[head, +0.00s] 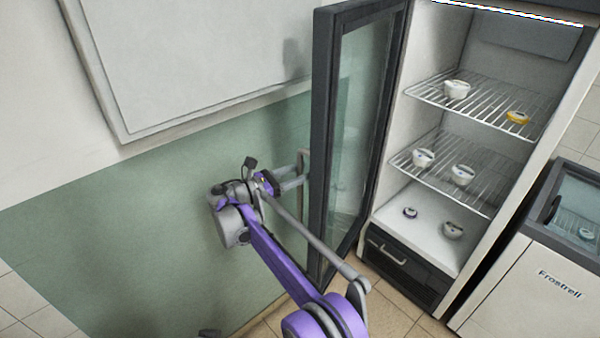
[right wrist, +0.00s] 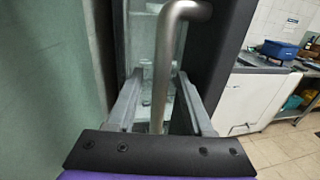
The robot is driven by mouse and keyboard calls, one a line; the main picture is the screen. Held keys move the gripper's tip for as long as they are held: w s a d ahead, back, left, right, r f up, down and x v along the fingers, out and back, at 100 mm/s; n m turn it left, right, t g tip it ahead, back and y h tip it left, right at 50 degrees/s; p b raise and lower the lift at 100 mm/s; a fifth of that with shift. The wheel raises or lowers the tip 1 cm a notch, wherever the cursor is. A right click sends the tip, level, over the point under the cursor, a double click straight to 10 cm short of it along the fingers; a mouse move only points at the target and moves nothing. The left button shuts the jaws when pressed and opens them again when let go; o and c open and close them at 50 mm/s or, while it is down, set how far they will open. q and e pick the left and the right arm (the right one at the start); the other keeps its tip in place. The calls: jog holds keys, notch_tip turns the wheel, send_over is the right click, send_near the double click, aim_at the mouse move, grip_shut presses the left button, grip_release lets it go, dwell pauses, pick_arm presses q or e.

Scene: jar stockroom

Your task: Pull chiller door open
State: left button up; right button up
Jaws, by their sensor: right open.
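The chiller door (head: 324,120), a dark frame around a glass pane, stands swung wide open to the left of the chiller cabinet (head: 387,200). My right gripper (head: 294,178) is at the door's outer face, by its grey bar handle (head: 304,158). In the right wrist view the handle (right wrist: 164,65) runs down between the two spread fingers of the right gripper (right wrist: 161,92). The fingers are open, with gaps visible beside the bar. My left gripper is not in view.
White tubs (head: 457,90) and a yellow one (head: 517,117) stand on the wire shelves inside. A low glass-topped freezer (head: 530,285) is at the right. A green and white wall (head: 130,200) with a whiteboard (head: 200,50) is close behind my right arm.

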jog(key=b+v, duration=0.1)
jog(key=v, duration=1)
jog(key=shift+d, duration=0.1)
